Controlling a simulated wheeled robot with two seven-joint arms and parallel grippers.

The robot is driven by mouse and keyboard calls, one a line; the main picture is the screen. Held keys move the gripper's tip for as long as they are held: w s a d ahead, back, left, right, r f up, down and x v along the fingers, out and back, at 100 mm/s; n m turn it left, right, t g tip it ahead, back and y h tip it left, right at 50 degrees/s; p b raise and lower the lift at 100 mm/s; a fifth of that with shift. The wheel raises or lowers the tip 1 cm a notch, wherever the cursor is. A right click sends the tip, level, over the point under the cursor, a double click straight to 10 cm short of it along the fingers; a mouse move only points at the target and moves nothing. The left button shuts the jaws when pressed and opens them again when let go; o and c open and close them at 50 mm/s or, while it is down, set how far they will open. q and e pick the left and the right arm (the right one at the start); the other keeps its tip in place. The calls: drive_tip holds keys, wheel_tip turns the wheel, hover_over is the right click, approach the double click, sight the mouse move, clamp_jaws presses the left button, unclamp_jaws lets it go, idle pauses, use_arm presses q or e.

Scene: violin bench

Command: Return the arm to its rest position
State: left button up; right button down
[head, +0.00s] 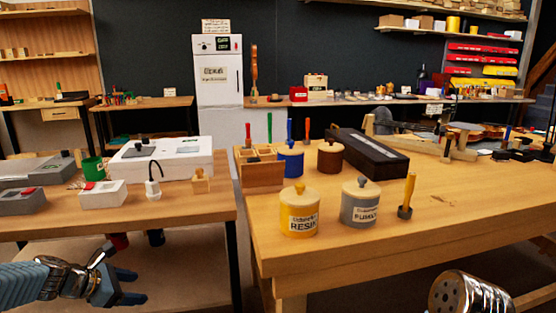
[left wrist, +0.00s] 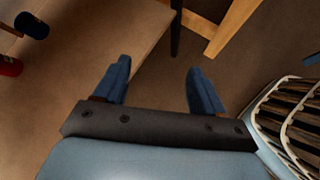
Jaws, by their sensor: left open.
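My left arm comes in at the lower left of the head view. Its gripper (head: 131,287) hangs low in front of the left table, below the tabletop. In the left wrist view the two blue fingers (left wrist: 157,88) stand wide apart with nothing between them, above bare brown floor. My right gripper is not visible in either view.
The left table (head: 200,212) holds white and grey boxes. The right workbench (head: 270,240) carries a yellow resin jar (head: 299,213), a grey jar (head: 360,204) and a long black box (head: 367,153). A perforated metal cylinder (head: 468,295) shows at the lower right.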

use_arm(q)
drive_tip(key=s+d+f+m+g, duration=0.3)
drive_tip(key=d+f+m, duration=0.35)
drive_tip(key=f, duration=0.65)
drive_tip(key=s+d+f+m+g+y, duration=0.1)
drive_tip(key=s+d+f+m+g, duration=0.2)
drive_tip(key=s+d+f+m, duration=1.2)
drive_tip(key=s+d+f, duration=0.2)
drive_tip(key=s+d, duration=0.2)
drive_tip(key=s, duration=0.1)
drive_tip(key=shift+d+f+m+g+y, duration=0.25)
drive_tip(key=shift+f+m+g+y, duration=0.1)
drive_tip(key=shift+f+g+y, duration=0.05)
drive_tip(key=shift+s, duration=0.1)
